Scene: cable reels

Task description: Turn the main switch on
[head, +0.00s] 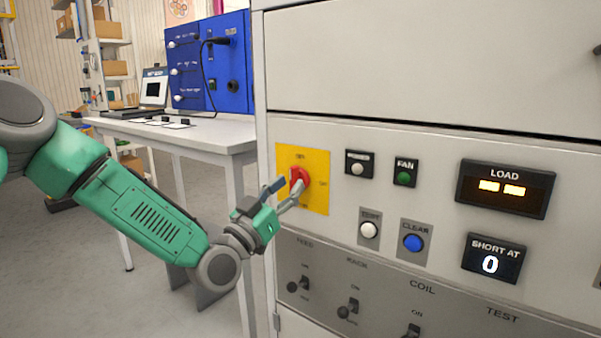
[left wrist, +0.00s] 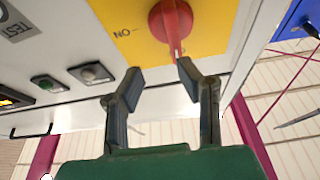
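The main switch is a red rotary knob (head: 298,178) on a yellow plate (head: 318,165) at the left of the grey panel. The knob also shows in the left wrist view (left wrist: 168,20), at the top. Its white mark points down in that view, not at the ON label at the left of it. My left gripper (head: 286,196) is in front of the knob's lower part in the head view. In the left wrist view the gripper (left wrist: 158,72) has its fingers apart with nothing between them. One fingertip is close to the knob's end; I cannot tell whether they touch. My right gripper is out of view.
Right of the plate are a white button (head: 369,229), a blue CLEAR button (head: 413,242), a green FAN lamp (head: 404,179) and a LOAD display (head: 503,188). Toggle switches (head: 352,306) line the lower panel. A table (head: 226,137) with a blue box (head: 228,62) stands behind left.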

